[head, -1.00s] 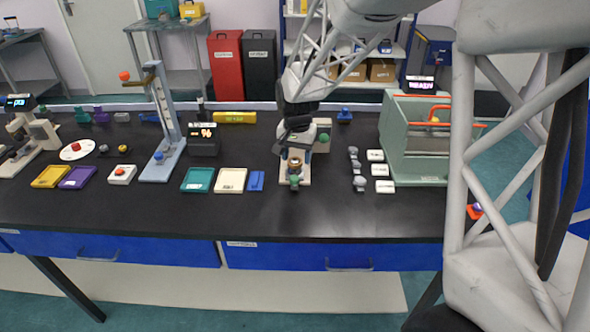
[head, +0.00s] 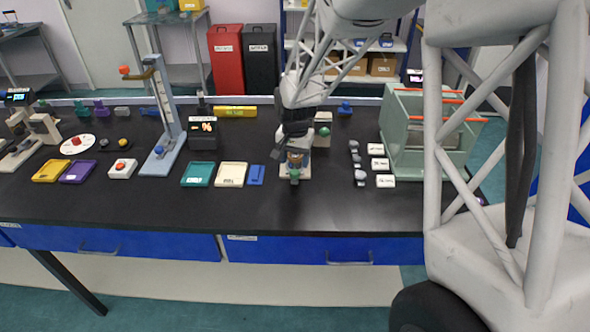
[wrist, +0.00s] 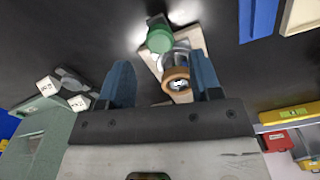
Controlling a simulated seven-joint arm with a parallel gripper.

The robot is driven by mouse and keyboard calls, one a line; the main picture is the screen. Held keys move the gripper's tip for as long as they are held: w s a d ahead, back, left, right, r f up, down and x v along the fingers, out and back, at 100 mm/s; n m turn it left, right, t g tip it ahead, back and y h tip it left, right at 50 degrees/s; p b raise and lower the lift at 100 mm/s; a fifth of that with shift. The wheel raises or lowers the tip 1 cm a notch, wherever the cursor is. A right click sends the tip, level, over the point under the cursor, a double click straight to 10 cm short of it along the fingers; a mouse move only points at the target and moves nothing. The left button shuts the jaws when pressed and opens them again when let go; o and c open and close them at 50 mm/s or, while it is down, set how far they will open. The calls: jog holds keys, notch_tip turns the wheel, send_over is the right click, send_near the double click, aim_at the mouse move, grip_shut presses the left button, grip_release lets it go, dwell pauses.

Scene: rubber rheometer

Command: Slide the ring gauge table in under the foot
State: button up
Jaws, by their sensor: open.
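A small instrument stands on the bench with a cream base (head: 283,171), a green knob (head: 294,174) at its front and a brown ring-topped part behind the knob. In the wrist view its cream base (wrist: 194,42), green knob (wrist: 160,40) and brown ring (wrist: 176,84) show. I cannot tell surely which part is the ring gauge table or the foot. My gripper (head: 297,152) is over the instrument and hides much of it in the head view. In the wrist view my gripper (wrist: 163,80) is open, its blue fingers apart on either side of the ring; contact is unclear.
A blue tray (head: 256,174), a cream tray (head: 231,174) and a teal tray (head: 197,174) lie to the left. The bench front is clear.

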aim_at(295, 171)
jog(key=shift+f, duration=2.25)
